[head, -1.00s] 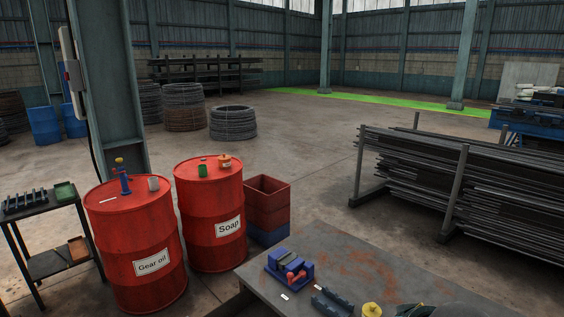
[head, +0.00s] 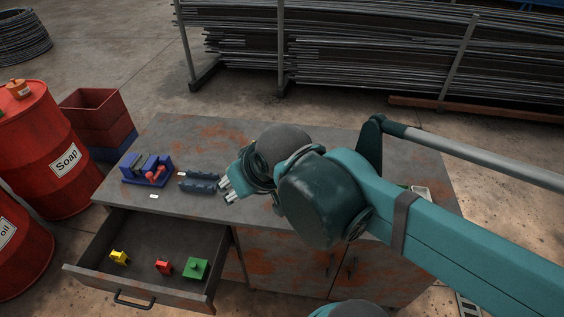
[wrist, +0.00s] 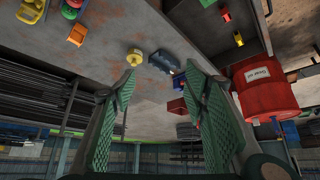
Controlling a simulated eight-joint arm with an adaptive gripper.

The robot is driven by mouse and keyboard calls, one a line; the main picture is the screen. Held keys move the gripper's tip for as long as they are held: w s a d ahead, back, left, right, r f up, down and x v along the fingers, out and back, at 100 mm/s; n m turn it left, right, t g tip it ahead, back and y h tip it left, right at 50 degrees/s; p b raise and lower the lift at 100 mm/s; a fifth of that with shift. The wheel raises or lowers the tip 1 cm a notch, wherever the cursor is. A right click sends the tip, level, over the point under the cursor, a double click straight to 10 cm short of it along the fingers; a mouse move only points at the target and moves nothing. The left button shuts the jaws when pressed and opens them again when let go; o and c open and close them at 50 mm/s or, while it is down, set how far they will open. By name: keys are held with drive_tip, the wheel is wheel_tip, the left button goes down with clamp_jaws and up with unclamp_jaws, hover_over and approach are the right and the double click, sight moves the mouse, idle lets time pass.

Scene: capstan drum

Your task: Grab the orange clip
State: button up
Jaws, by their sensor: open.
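My gripper (head: 227,190) is open and empty above the workbench, beside the blue slotted rack (head: 198,182). In the wrist view its two green-padded fingers (wrist: 160,70) stand wide apart, with nothing between them. An orange object (wrist: 78,36) lies on the bench at the upper left of the wrist view, well away from the fingers. It may be the orange clip, but it is too small to tell. In the head view my arm covers that part of the bench. Another small orange object (head: 19,89) sits on the Soap drum, and its kind is also unclear.
A blue vise (head: 147,169) stands left on the bench (head: 200,133). An open drawer (head: 140,290) below holds yellow, red and green pieces. A yellow round piece (wrist: 134,57) stands by the rack. The Soap drum (head: 50,130) is at the left.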

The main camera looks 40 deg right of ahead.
drive_tip(key=w+d+f+m+g+h+b, duration=0.25)
drive_tip(key=w+d+f+m, duration=0.45)
drive_tip(key=w+d, duration=0.5)
drive_tip(key=w+d+f+m+g+h+b, duration=0.1)
drive_tip(key=w+d+f+m+g+b, duration=0.1)
drive_tip(key=d+f, duration=1.2)
drive_tip(key=shift+w+d+f+m, duration=0.2)
drive_tip(key=shift+w+d+m, duration=0.5)
drive_tip(key=shift+d, duration=0.1)
drive_tip(key=shift+f, duration=0.15)
drive_tip(key=shift+b+x, duration=0.35)
drive_tip(key=shift+x, duration=0.8)
drive_tip(key=shift+w+d+f, duration=0.1)
drive_tip(key=shift+w, duration=0.05)
drive_tip(key=shift+d+b+x, duration=0.2)
drive_tip(key=shift+b+x, duration=0.55)
drive_tip(key=shift+x, duration=1.75)
